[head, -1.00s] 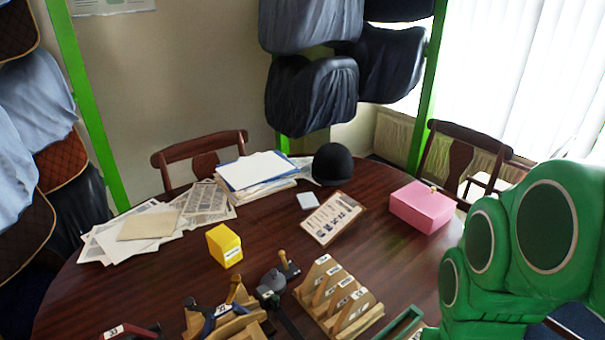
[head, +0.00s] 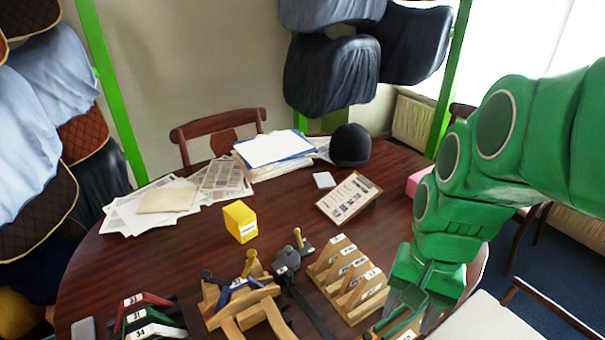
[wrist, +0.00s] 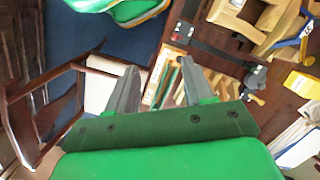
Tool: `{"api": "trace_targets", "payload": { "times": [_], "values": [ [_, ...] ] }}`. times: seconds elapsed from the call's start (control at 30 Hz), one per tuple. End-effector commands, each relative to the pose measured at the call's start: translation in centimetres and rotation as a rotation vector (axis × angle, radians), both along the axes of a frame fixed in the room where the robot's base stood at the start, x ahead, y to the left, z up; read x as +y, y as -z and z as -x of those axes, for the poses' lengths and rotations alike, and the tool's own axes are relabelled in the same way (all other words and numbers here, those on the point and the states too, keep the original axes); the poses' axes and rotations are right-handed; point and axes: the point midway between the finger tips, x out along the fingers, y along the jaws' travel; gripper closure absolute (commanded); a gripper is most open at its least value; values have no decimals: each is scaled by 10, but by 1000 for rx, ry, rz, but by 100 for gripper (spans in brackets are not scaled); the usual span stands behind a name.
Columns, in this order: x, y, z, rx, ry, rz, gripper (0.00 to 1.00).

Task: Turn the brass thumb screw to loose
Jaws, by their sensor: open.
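A wooden stand (head: 240,305) sits at the table's near middle, with a brass-coloured upright piece (head: 250,262) and a blue-handled part on it. Beside it lies a dark tool (head: 286,262) with a long bar and a small brass-coloured piece (head: 299,238) on its head. I cannot tell which brass piece is the thumb screw, or its setting. My gripper (head: 410,310) is open and empty, pointing down at the table's right edge, to the right of both. In the wrist view, the stand (wrist: 240,20) and dark tool (wrist: 210,47) lie beyond the fingers (wrist: 158,85).
A slotted wooden rack (head: 345,280) with labels stands between the dark tool and my gripper. Numbered coloured pieces (head: 145,318) lie at the near left. A yellow box (head: 240,221), clipboard (head: 348,198), papers (head: 165,200) and a black helmet (head: 350,146) are behind. A pink box (head: 416,183) is partly hidden by my arm.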

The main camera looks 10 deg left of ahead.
Motion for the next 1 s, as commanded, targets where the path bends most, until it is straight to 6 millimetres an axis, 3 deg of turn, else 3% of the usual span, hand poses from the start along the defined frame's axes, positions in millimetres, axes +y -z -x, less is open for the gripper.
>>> {"api": "trace_targets", "payload": {
  "times": [0.5, 1.0],
  "values": [
    [100, 14, -103, 39, 336, -62, 48],
    [219, 48, -177, 127, 669, -110, 48]
  ]
}}
